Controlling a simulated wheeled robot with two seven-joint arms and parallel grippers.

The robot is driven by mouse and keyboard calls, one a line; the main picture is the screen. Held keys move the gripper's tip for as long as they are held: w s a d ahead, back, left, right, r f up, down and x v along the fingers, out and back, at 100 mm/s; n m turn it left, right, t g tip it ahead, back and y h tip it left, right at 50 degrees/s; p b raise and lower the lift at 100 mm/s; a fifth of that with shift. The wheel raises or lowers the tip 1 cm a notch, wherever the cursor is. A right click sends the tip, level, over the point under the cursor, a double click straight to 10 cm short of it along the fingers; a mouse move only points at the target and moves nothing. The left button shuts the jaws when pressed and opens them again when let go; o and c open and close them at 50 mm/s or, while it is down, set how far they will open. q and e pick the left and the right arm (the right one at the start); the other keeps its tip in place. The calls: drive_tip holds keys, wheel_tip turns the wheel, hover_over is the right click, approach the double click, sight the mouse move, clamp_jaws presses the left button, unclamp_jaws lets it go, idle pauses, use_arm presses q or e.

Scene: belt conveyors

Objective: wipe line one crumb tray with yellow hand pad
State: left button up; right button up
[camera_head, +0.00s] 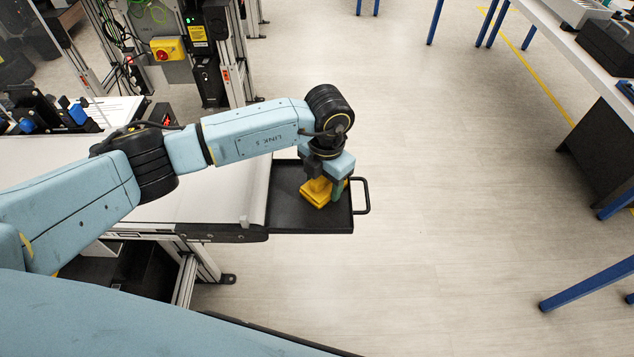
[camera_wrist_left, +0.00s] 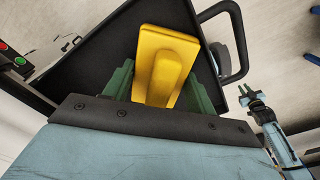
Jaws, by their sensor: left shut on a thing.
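The yellow hand pad (camera_head: 316,194) is held by its grip in my left gripper (camera_head: 326,187), over the black crumb tray (camera_head: 284,193) at the end of the conveyor. In the left wrist view the pad (camera_wrist_left: 168,50) sits between the green fingers, with the dark tray (camera_wrist_left: 98,58) beneath it. The pad is low over the tray; I cannot tell for sure whether it touches the floor of the tray. My right gripper (camera_wrist_left: 254,98) shows small at the right of the left wrist view, its green fingers apart and empty.
The white conveyor belt (camera_head: 215,190) runs left from the tray. A loop handle (camera_head: 363,196) sticks out at the tray's right end. A yellow switch box (camera_head: 167,49) stands on the frame behind. Open floor lies right of the tray, with a workbench (camera_head: 565,30) farther right.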

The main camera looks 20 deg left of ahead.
use_arm(q)
drive_tip(key=shift+w+d+r, duration=0.1)
drive_tip(key=shift+d+r, duration=0.3)
drive_tip(key=shift+d, duration=0.45)
drive_tip(key=shift+a+r+p, duration=0.1)
drive_tip(key=shift+a+p, duration=0.25)
drive_tip(key=shift+a, duration=0.05)
drive_tip(key=shift+s+a+p, duration=0.3)
drive_tip(key=shift+a, duration=1)
wheel_tip(320, 180, up, 5)
drive_tip(key=p, duration=0.4)
drive_tip(key=shift+r, duration=0.1)
drive_tip(key=shift+s+r, duration=0.1)
drive_tip(key=shift+r, duration=0.1)
